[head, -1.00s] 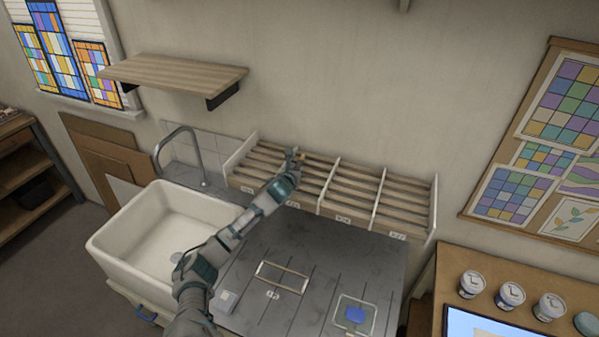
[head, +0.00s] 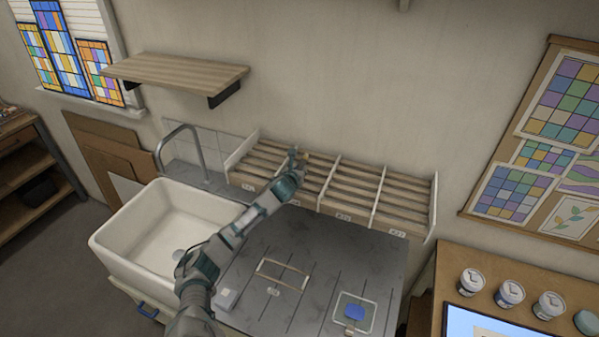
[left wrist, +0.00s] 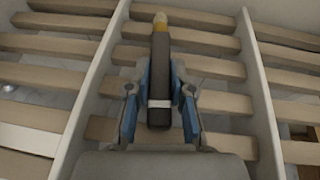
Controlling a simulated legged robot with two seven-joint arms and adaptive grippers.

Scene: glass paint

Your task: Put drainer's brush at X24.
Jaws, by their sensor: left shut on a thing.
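My left gripper (left wrist: 158,105) is shut on a brush (left wrist: 161,65) with a dark handle, a pale band and a yellowish tip. In the head view the gripper (head: 297,166) is at the slatted wooden rack (head: 357,185) against the wall. In the left wrist view the brush points away from me, between two pale dividers (left wrist: 257,80), over the slats. I cannot tell whether it touches them. Small labels sit on the rack's front edge, such as this label (head: 343,217), too small to read surely; my arm hides part of that edge. My right gripper is not in view.
A white sink (head: 165,225) with a curved tap (head: 180,130) stands left of the grey worktop (head: 325,250). On the worktop are a wire frame (head: 283,275) and a square tray (head: 368,318) with a blue piece. A wooden shelf (head: 175,75) hangs above. Lidded jars (head: 510,293) stand at right.

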